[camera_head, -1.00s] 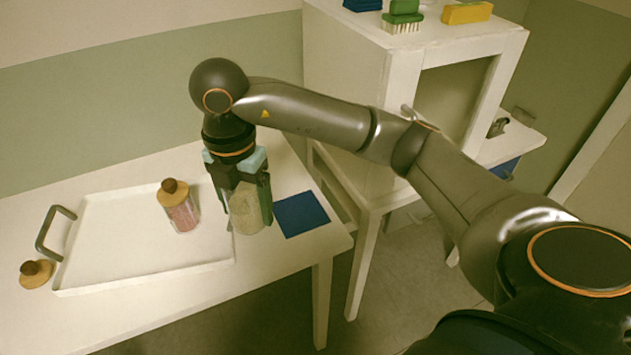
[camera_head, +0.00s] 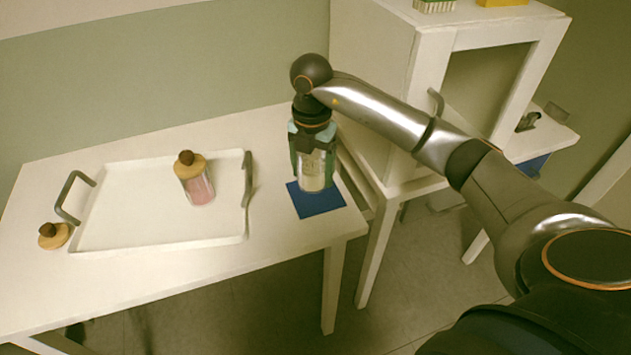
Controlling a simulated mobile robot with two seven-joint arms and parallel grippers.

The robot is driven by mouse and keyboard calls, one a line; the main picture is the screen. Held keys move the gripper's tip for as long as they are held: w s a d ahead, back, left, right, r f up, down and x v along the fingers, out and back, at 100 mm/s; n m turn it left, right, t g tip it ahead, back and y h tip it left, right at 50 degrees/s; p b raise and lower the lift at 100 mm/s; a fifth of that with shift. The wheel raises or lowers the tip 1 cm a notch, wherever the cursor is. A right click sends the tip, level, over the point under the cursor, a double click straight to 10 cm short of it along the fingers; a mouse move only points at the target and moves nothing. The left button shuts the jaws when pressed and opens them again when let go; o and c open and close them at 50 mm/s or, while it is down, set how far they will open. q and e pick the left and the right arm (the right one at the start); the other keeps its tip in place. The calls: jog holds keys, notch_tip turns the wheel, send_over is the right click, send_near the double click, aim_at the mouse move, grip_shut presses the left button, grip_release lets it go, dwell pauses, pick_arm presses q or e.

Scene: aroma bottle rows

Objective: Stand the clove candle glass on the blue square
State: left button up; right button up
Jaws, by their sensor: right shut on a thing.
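The clove candle glass (camera_head: 313,181), a pale cream-filled glass, is between the fingers of my right gripper (camera_head: 313,162), which is shut on it. The glass is upright over the far part of the blue square (camera_head: 318,203), which lies flat near the right end of the table. I cannot tell whether its base touches the square. The gripper hides the upper part of the glass. My left gripper is not in view.
A white tray (camera_head: 110,241) with grey handles lies left of the square. A pink bottle with a wooden lid (camera_head: 198,187) stands in it. A loose wooden lid (camera_head: 54,236) lies beside the tray. A white cabinet (camera_head: 390,100) stands close behind on the right.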

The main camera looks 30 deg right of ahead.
aim_at(315, 182)
jog(key=shift+w+d+f, duration=0.15)
jog(key=shift+d+f, duration=0.2)
jog(key=shift+f, duration=0.05)
notch_tip(315, 182, down, 3)
jog(key=shift+d+f, duration=0.15)
jog(key=shift+w+f, duration=0.1)
jog(key=shift+f, duration=0.1)
jog(key=o, duration=1.6)
jog(key=shift+c, duration=0.2)
